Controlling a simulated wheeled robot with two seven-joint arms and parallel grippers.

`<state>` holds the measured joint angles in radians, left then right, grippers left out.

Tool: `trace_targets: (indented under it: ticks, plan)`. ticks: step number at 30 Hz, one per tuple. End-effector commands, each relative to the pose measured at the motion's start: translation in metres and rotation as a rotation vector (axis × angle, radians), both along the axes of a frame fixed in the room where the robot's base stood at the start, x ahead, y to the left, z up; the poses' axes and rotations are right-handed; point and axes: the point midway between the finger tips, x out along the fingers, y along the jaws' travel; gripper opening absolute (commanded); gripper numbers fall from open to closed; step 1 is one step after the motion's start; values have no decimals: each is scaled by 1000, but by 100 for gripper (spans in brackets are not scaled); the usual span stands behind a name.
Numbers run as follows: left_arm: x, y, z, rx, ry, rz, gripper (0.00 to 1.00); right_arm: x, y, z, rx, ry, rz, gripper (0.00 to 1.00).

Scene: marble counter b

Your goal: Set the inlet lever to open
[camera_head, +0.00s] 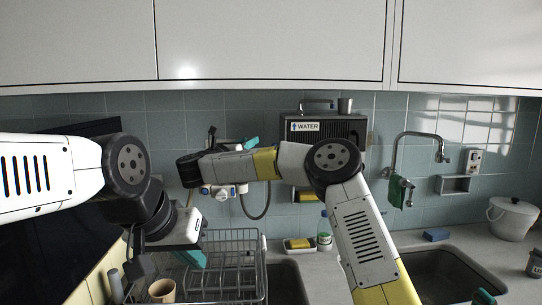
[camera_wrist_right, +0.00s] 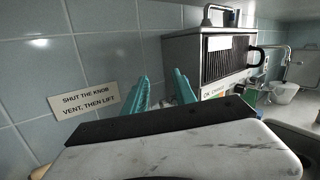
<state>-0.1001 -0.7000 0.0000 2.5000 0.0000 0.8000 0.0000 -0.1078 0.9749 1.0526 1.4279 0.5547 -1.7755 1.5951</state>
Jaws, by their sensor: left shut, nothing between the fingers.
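A wall fitting with a white body and blue round parts (camera_head: 222,191) sits behind my right forearm, which hides much of it. A dark upright piece (camera_head: 212,134) shows above the forearm; I cannot tell whether it is the inlet lever, and no lever position is readable. My right gripper (camera_wrist_right: 162,78) is open and empty near the tiled wall; one teal finger shows in the head view (camera_head: 250,143). My left gripper (camera_head: 190,258) is shut and empty, low over the dish rack.
A wall sign (camera_wrist_right: 87,99) reads "SHUT THE KNOB VENT, THEN LIFT". A wire dish rack (camera_head: 235,244), a tan cup (camera_head: 162,291) and sinks lie below.

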Motion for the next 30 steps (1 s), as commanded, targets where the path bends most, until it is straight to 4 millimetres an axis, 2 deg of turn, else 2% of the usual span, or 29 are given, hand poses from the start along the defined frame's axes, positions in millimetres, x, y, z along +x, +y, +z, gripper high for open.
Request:
trace_targets:
  ticks: [1, 3, 6, 11, 21, 30]
  plan:
    - [0, 0, 0, 0, 0, 0, 0, 1, -8, -21, 67, 19, -56, 32]
    - [0, 0, 0, 0, 0, 0, 0, -2, -18, -39, 132, 30, -120, 32]
    - [0, 0, 0, 0, 0, 0, 0, -4, -27, -52, 179, 38, -172, 32]
    - [0, 0, 0, 0, 0, 0, 0, 5, -38, -55, 191, 39, -188, 32]
    - [0, 0, 0, 0, 0, 0, 0, 45, -70, -54, 188, 37, -186, 32]
    - [0, 0, 0, 0, 0, 0, 0, 55, -78, -54, 185, 37, -183, 32]
